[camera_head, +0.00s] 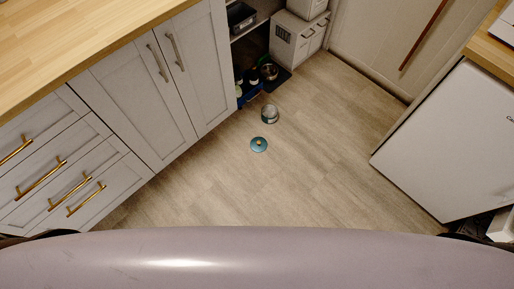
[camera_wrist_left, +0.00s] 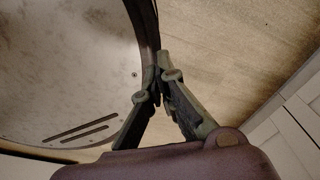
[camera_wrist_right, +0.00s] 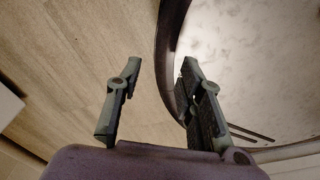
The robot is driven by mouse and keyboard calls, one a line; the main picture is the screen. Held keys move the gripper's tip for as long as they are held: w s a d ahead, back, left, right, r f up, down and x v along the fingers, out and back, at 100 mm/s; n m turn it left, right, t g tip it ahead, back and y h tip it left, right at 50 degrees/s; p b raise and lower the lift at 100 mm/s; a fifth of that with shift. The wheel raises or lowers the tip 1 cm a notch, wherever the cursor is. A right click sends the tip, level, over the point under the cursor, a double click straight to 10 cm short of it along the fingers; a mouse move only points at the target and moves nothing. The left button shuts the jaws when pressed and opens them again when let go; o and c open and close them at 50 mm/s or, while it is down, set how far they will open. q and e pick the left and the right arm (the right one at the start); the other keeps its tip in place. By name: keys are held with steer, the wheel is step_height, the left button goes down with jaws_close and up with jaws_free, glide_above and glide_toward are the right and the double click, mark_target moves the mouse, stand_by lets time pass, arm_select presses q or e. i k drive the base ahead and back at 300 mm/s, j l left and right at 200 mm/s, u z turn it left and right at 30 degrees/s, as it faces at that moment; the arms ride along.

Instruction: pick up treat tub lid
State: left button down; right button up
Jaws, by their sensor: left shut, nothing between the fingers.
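The treat tub lid (camera_head: 259,144) is a small teal disc with a pale knob at its centre, lying flat on the wood floor. Just behind it stands a small round tub (camera_head: 269,114), grey and teal, on the floor. My left gripper (camera_wrist_left: 160,66) is shut and empty, beside my own base in the left wrist view. My right gripper (camera_wrist_right: 161,72) is open with nothing between its fingers, also beside my base. Neither gripper shows in the head view, and the lid shows in neither wrist view.
White cabinets with a wood counter (camera_head: 90,45) line the left. A white fridge-like appliance (camera_head: 450,140) stands at right.

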mark_target(258, 145)
steer(key=i+l, duration=0.15)
steer(key=l, duration=0.15)
steer(key=i+l, duration=0.1)
steer(key=l, duration=0.25)
steer(key=i+l+u, duration=0.15)
steer(key=l+u, duration=0.5)
steer(key=l, duration=0.15)
steer(key=i+l+u, duration=0.1)
steer(key=l+u, duration=0.25)
